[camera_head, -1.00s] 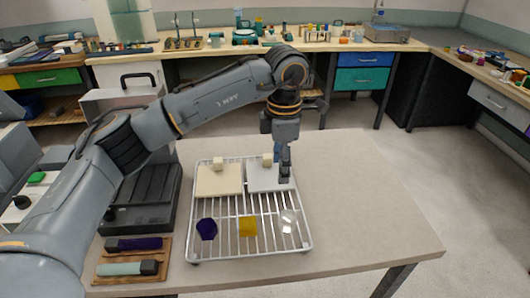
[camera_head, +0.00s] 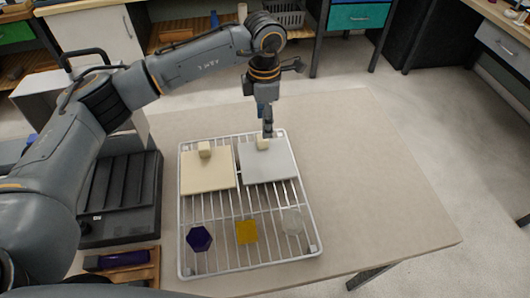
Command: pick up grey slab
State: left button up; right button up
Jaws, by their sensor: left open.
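The grey slab (camera_head: 268,164) lies flat at the far right of a white wire rack (camera_head: 181,240) on the table. A small cream block (camera_head: 263,143) sits on its far edge. My left gripper (camera_head: 267,132) points down at the slab's far edge, right by that block. It is open, but its fingertips are small and I cannot tell whether they touch the block or slab. My right gripper is out of view.
A cream slab (camera_head: 207,173) with its own block (camera_head: 204,149) lies left of the grey one. Nearer on the rack are a purple hexagon (camera_head: 199,239), a yellow square (camera_head: 246,231) and a clear piece (camera_head: 292,221). The table (camera_head: 375,190) is bare to the right.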

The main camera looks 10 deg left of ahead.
aim_at(266, 156)
pick_arm(q)
jog(key=shift+f, duration=0.8)
jog(key=shift+a+f+p, duration=0.1)
jog(key=shift+f+p, duration=0.15)
jog(key=shift+p, duration=0.1)
jog(key=f, duration=0.1)
jog(key=f+p, duration=0.1)
jog(key=f, duration=0.1)
jog(key=shift+s+a+f+p, duration=0.1)
jog(key=shift+s+f+p, duration=0.2)
jog(key=shift+f, duration=0.5)
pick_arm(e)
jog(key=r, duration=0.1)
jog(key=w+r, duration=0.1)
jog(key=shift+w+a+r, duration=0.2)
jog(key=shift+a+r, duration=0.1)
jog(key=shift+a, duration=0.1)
pick_arm(q)
jog(key=shift+w, duration=0.1)
grip_shut()
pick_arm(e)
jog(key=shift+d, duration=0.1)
